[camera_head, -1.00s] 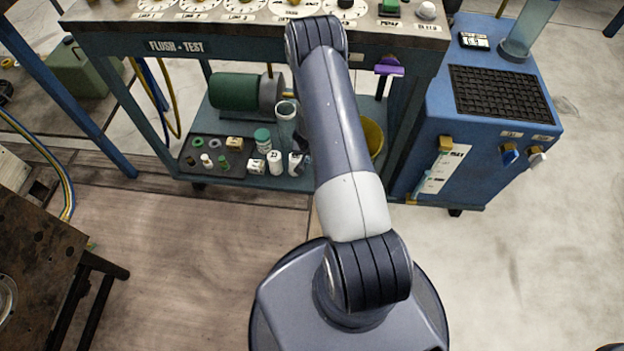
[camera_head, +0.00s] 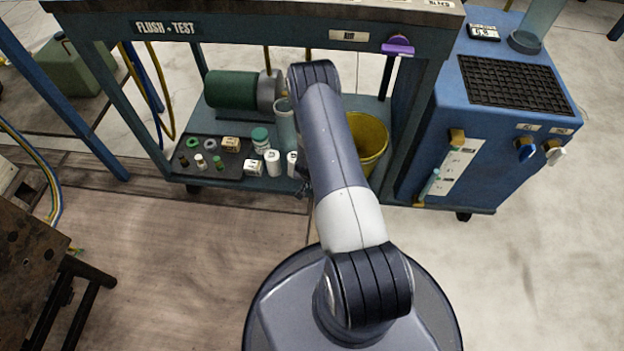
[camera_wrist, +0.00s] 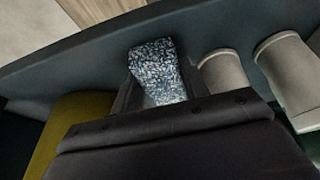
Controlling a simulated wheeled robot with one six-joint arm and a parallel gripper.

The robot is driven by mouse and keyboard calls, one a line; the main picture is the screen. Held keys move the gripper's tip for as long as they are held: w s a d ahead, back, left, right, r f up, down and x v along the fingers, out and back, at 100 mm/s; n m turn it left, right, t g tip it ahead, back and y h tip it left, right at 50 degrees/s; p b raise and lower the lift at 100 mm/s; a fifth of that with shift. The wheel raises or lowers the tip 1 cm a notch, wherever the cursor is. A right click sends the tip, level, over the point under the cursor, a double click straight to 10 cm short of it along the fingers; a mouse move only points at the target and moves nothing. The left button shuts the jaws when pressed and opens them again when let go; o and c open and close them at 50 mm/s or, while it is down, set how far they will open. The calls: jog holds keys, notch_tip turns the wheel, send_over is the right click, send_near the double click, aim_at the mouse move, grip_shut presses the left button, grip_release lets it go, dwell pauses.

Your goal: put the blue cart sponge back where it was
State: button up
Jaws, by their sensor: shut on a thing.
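The blue cart sponge (camera_wrist: 153,65) is a blue-and-white speckled block in the wrist view. My gripper (camera_wrist: 160,92) is shut on it, with one dark finger on each side. The sponge sticks out past the fingers, above or close to the cart's lower shelf (camera_wrist: 95,65); I cannot tell whether it touches. In the head view my gripper (camera_head: 303,186) is mostly hidden behind my arm, low at the front of the cart's lower shelf (camera_head: 232,184). The sponge cannot be made out there.
A yellow bucket (camera_head: 372,145) stands on the shelf right of my arm. White bottles (camera_head: 272,162) and a clear cylinder (camera_head: 285,128) stand left of it. A dark tray (camera_head: 198,172) holds small parts. A blue cabinet (camera_head: 490,135) stands at the right.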

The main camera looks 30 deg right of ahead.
jog(key=shift+f, duration=0.2)
jog(key=o, duration=1)
jog(key=shift+r, duration=0.1)
jog(key=shift+o, duration=0.2)
jog(key=p+v, duration=0.3)
jog(key=v, duration=0.9)
jog(key=shift+r+p, duration=0.25)
jog(key=shift+p, duration=0.1)
jog(key=shift+d, duration=0.1)
